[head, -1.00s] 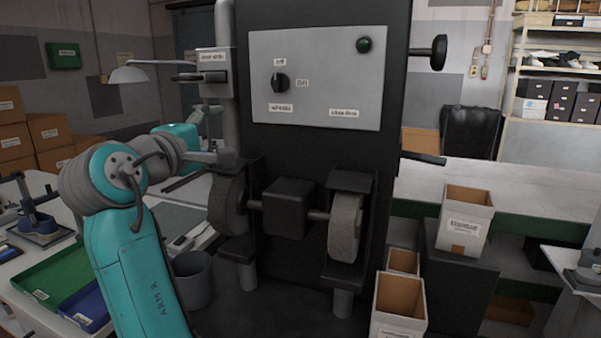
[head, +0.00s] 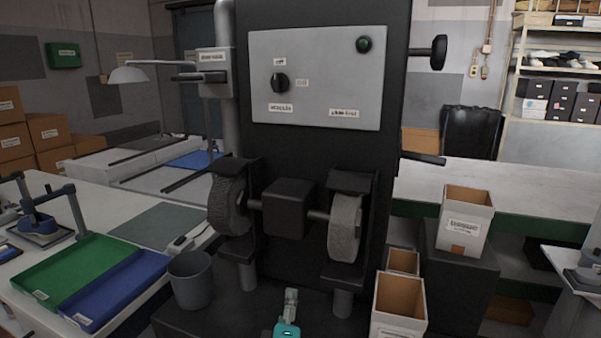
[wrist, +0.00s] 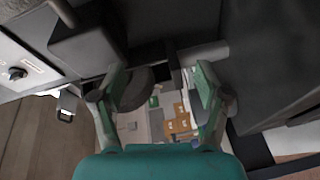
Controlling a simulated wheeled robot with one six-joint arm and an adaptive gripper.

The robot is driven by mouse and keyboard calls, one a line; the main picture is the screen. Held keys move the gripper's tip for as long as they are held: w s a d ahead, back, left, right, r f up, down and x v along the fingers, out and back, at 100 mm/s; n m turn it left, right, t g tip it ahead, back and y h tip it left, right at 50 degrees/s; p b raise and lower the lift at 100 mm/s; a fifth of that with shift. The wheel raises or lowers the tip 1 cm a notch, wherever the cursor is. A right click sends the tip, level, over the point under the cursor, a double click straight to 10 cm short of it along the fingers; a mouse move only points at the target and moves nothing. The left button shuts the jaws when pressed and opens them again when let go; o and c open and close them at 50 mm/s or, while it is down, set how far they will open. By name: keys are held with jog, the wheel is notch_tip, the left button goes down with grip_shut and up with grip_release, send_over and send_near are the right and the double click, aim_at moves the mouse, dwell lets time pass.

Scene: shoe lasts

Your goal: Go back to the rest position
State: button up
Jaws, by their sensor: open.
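My gripper (wrist: 160,82) shows in the wrist view with its two fingers spread apart and nothing between them. The dark machine stands close around it there, and boxes and a bench lie far off beyond the gap. In the head view only a small teal and grey part of my arm shows at the bottom edge, in front of the machine. The rest of the arm is out of that view. The machine (head: 395,60) is a tall dark cabinet with a grey control panel (head: 315,105), a left wheel (head: 229,207) and a right wheel (head: 344,228).
Left of the machine, a bench holds a green tray (head: 75,270), a blue tray (head: 120,290) and a grey mat (head: 155,226). A grey bin (head: 191,280) stands beside the machine. Open cartons (head: 400,308) and a labelled box (head: 465,222) stand at the right.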

jog(key=s+d+f+m+g+y, duration=0.1)
jog(key=s+d+f+m, duration=0.1)
jog(key=s+d+f, duration=0.5)
jog(key=s+d+f+m, duration=0.1)
jog(key=s+d+f, duration=0.1)
jog(key=s+f, duration=0.5)
jog(key=s+d+f+m+g+y, duration=0.15)
jog(key=s+d+f, duration=0.3)
jog(key=s, duration=0.55)
jog(key=s+d+r+m, duration=0.2)
jog(key=s+m, duration=0.1)
jog(key=s, duration=0.6)
jog(key=s+d+r+m+h, duration=0.1)
jog(key=s+d+r+m, duration=0.2)
jog(key=s, duration=0.6)
jog(key=s+d+r+m+h, duration=0.1)
jog(key=s+d+r+m, duration=0.1)
jog(key=s+m, duration=0.3)
jog(key=s+d, duration=0.1)
jog(key=s, duration=0.3)
jog(key=shift+s+r, duration=0.2)
jog(key=shift+s, duration=0.1)
